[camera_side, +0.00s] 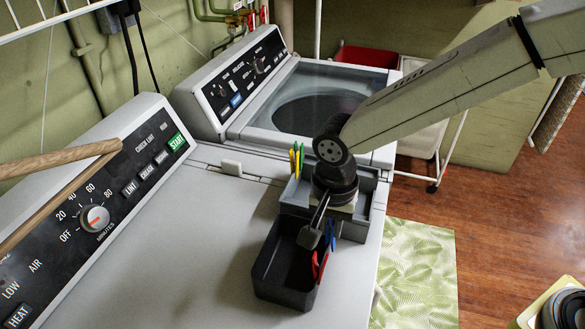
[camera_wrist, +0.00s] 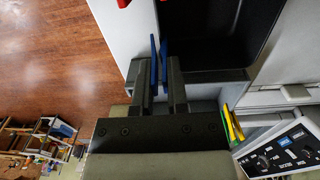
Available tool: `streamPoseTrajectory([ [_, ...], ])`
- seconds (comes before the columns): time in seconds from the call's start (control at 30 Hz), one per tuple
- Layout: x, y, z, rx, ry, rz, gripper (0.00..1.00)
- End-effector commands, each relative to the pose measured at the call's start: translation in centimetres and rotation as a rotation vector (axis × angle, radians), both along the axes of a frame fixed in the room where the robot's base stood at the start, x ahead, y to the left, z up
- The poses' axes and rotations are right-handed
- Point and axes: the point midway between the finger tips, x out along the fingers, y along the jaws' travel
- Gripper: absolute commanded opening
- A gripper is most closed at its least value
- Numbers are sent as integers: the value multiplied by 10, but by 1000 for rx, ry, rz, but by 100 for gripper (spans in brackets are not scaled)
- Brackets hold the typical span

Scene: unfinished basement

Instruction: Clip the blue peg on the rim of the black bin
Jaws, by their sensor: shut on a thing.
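The blue peg (camera_wrist: 154,58) is held between the two dark fingers of my gripper (camera_wrist: 160,66) in the wrist view. It also shows as a small blue strip (camera_side: 332,232) in the side view, partly hidden by a finger. My gripper (camera_side: 322,235) points down at the far right corner of the black bin (camera_side: 272,290). In the wrist view the peg's two prongs point toward the corner of the bin (camera_wrist: 210,72), close to its side wall. I cannot tell whether the prongs are around the rim or only beside it.
A red peg (camera_side: 317,266) is at the bin's right side. A grey caddy (camera_side: 296,194) stands behind the bin, with yellow and green pegs (camera_side: 296,160) on its left edge. The white machine top (camera_side: 190,240) is clear to the left; its edge drops to the floor at right.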

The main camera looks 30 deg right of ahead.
Motion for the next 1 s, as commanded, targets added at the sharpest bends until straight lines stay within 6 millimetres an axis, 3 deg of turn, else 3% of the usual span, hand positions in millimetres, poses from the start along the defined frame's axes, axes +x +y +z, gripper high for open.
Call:
streamPoseTrajectory([
  [0.3, 0, 0, -1, 0, 0, 0, 0],
  [0.33, 0, 0, -1, 0, 0, 0, 21],
  [0.4, 0, 0, -1, 0, 0, 0, 43],
  [0.47, 0, 0, -1, 0, 0, 0, 59],
  [0.8, 0, 0, 0, 0, 0, 0, 59],
  [1.0, 1, 1, 10, 1, -1, 0, 59],
])
